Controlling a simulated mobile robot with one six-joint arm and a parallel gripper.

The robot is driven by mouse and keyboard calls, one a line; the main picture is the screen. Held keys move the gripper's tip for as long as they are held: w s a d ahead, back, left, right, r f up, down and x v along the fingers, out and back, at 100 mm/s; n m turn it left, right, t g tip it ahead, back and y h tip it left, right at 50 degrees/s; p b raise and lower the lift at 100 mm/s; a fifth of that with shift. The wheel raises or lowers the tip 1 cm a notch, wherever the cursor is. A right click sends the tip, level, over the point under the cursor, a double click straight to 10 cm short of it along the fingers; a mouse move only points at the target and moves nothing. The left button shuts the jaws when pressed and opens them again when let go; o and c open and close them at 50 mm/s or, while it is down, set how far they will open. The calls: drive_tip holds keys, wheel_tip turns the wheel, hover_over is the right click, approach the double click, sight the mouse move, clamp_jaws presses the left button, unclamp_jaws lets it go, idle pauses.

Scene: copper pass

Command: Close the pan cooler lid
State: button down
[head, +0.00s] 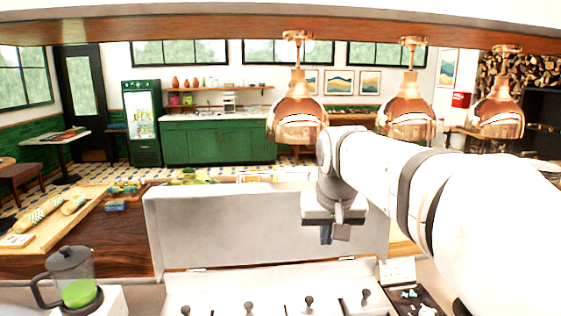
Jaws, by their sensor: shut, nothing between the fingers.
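The pan cooler lid (230,227) is a wide pale grey panel. It stands raised, nearly upright, behind the white pan cooler (275,276) at the bottom of the head view. Several small dark knobs show on the pans in the cooler, and its front is cut off by the frame. My gripper (334,236) points down in front of the right part of the lid, fingers shut and empty. I cannot tell whether it touches the lid. My arm hides part of the lid's right side and top edge.
A wooden board with loaves (62,210) lies on the left counter. Three copper lamps (298,115) hang above, near my arm. A dark tray (420,301) and a white card (397,271) sit to the right.

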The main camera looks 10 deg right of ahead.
drive_tip(key=w+d+r+m+t+p, duration=0.1)
drive_tip(key=w+r, duration=0.4)
drive_tip(key=w, duration=0.3)
drive_tip(key=w+d+r+m+h, duration=0.1)
drive_tip(key=w+r, duration=0.4)
drive_tip(key=w, duration=0.3)
drive_tip(key=w+r+m+t+p, duration=0.1)
drive_tip(key=w+r, duration=0.4)
drive_tip(key=w, duration=0.3)
drive_tip(key=x, duration=0.9)
drive_tip(key=shift+d+f+p, duration=0.15)
drive_tip(key=shift+f+p, duration=0.15)
drive_tip(key=shift+f, duration=0.15)
drive_tip(key=s, duration=0.1)
drive_tip(key=s+a, duration=0.1)
drive_tip(key=shift+s+f, duration=0.15)
drive_tip(key=shift+s, duration=0.25)
drive_tip(key=shift+s+f, duration=0.1)
drive_tip(key=shift+f, duration=0.1)
drive_tip(key=shift+s, duration=0.15)
